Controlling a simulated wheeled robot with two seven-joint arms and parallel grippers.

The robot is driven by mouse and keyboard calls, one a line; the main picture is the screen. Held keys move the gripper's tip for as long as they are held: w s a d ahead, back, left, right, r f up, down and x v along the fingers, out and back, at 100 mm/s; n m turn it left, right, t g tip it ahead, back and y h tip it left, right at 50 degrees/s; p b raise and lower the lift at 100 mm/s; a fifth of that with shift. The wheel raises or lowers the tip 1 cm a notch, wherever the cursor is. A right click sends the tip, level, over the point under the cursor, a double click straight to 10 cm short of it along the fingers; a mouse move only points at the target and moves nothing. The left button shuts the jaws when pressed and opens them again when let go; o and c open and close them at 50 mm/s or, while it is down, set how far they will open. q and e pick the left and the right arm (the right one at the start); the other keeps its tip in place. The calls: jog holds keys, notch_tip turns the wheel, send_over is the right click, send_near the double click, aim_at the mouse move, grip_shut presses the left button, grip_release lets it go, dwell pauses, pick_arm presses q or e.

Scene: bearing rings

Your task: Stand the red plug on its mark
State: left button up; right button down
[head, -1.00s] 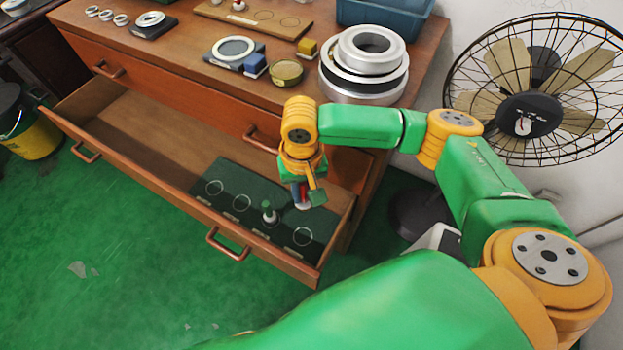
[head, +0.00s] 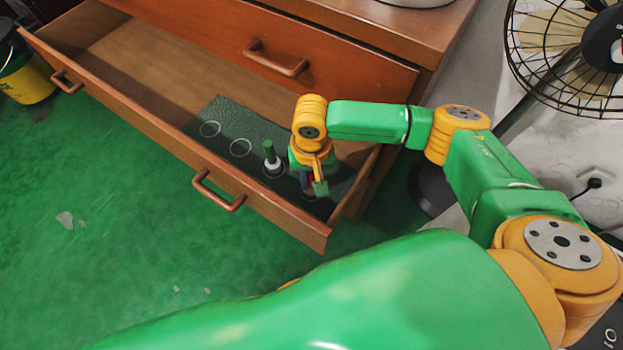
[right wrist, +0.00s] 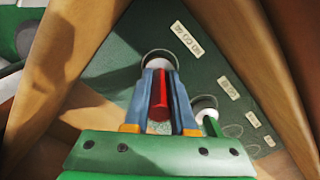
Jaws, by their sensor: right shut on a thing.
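My right gripper (head: 312,190) reaches down into the open drawer, over the mark nearest the drawer's right end. It is shut on the red plug (right wrist: 160,98), which stands out between the blue-grey fingers in the right wrist view. The plug's pale base (right wrist: 158,63) is at the white ring mark (right wrist: 146,54) and covers part of it. I cannot tell whether the base touches the board. The dark green board (head: 225,113) lies in the drawer with a row of ring marks. A green plug (head: 269,153) stands upright on the neighbouring mark. My left gripper is out of view.
The drawer's front wall (head: 150,142) and its right side wall (head: 352,198) stand close around the gripper. Two ring marks farther left on the board are bare. The left part of the drawer is empty. A fan (head: 575,60) stands at the right.

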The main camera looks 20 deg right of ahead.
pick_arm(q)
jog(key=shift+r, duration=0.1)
pick_arm(e)
jog(key=shift+r, duration=0.1)
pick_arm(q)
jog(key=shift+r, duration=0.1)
pick_arm(e)
jog(key=shift+f, duration=0.2)
jog(key=c, duration=0.7)
grip_release()
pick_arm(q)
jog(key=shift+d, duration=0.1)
pick_arm(e)
jog(key=shift+o, duration=0.2)
notch_tip(320, 180, up, 6)
jog(key=p, duration=0.3)
jog(key=shift+r, duration=0.1)
jog(key=shift+r+p, duration=0.3)
jog(key=shift+r, duration=0.2)
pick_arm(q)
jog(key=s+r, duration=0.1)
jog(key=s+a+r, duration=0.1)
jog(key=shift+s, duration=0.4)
